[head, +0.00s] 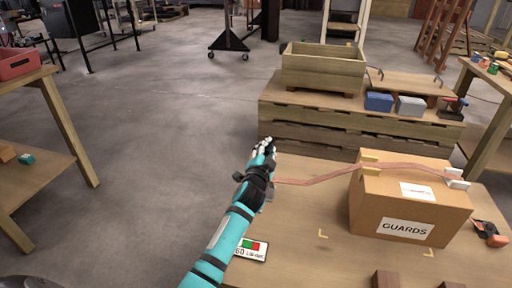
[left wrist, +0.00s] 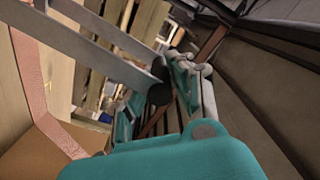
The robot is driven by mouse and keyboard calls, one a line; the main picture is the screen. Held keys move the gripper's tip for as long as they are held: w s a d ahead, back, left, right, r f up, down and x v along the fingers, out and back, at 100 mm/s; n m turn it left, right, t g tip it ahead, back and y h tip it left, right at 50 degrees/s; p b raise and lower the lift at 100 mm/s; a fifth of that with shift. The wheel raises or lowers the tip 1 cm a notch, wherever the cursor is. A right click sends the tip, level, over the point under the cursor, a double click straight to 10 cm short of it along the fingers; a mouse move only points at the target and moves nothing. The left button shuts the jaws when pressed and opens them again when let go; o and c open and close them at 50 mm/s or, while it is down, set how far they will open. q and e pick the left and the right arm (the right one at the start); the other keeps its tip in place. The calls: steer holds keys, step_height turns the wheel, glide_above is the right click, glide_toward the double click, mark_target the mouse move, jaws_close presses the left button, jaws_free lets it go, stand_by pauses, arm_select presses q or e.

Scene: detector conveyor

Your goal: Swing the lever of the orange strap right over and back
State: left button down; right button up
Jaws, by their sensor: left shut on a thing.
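The orange strap (head: 330,175), salmon in colour, runs from beside my left gripper (head: 267,152) up and over the cardboard box (head: 372,210) marked GUARDS. In the left wrist view the strap (left wrist: 35,85) passes at the left. Two grey metal bars, seemingly the strap's lever (left wrist: 108,58), reach down to dark pads between the teal fingers of my left gripper (left wrist: 160,88). The gripper is shut on it. In the head view my arm and hand hide most of the lever and its buckle. My right gripper is not in view.
Yellow (head: 369,158) and white (head: 456,181) corner pieces sit under the strap on the box. A card with green and red patches (head: 251,250) lies beside my left arm. An orange and black tool (head: 489,233) lies right of the box. A wooden crate (head: 322,70) stands on pallets behind.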

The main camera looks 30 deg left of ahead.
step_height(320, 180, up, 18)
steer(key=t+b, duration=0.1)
steer(key=b, duration=0.5)
arm_select(q)
steer(key=w+d+f+m+b, duration=0.2)
steer(key=w+d+f+m, duration=0.1)
steer(key=d+f+m, duration=0.6)
steer(key=shift+d+m, duration=1)
steer(key=shift+d, duration=0.8)
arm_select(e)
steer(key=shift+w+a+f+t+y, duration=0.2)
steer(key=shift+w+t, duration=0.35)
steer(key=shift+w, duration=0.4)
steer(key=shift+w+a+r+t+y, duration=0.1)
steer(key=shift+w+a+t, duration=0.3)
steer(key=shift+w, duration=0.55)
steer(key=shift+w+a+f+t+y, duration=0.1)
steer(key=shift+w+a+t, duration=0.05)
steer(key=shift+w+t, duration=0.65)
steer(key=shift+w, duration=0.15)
arm_select(q)
steer(key=c, duration=1.2)
jaws_free()
steer(key=shift+o, duration=0.2)
steer(key=shift+d, duration=0.1)
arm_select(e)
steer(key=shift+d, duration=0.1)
